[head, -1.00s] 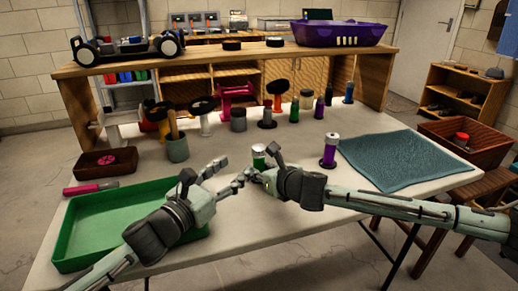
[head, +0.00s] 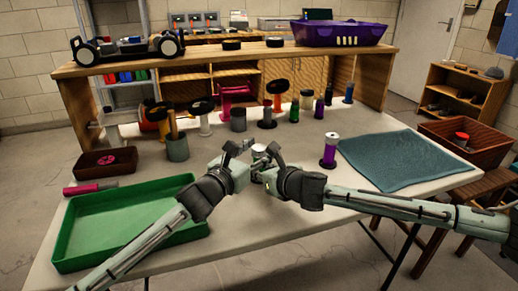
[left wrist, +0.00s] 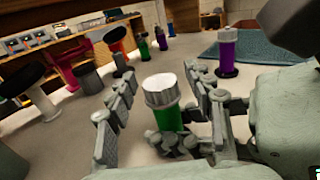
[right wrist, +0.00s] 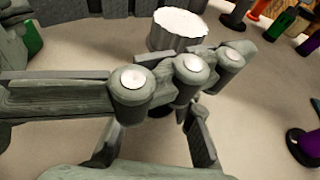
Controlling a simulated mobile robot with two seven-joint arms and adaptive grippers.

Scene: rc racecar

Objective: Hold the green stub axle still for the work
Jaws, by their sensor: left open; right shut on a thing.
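The green stub axle (left wrist: 168,115), with a ribbed silver cap, stands upright between the spread fingers of my left gripper (left wrist: 165,98) in the left wrist view. My left gripper is open around it. My right gripper (right wrist: 180,75) is shut on the axle low down, below the cap; its fingers hide most of the axle in the right wrist view, where the silver cap (right wrist: 179,28) shows beyond them. In the head view both grippers meet near the table's middle, and only the axle's pale cap (head: 258,149) shows between them.
A purple axle (head: 329,150) stands to the right, beside a teal cloth (head: 400,160). A green tray (head: 90,235) lies at front left. Several spools, bottles and a grey cup (head: 177,149) stand behind. The front middle of the white table is clear.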

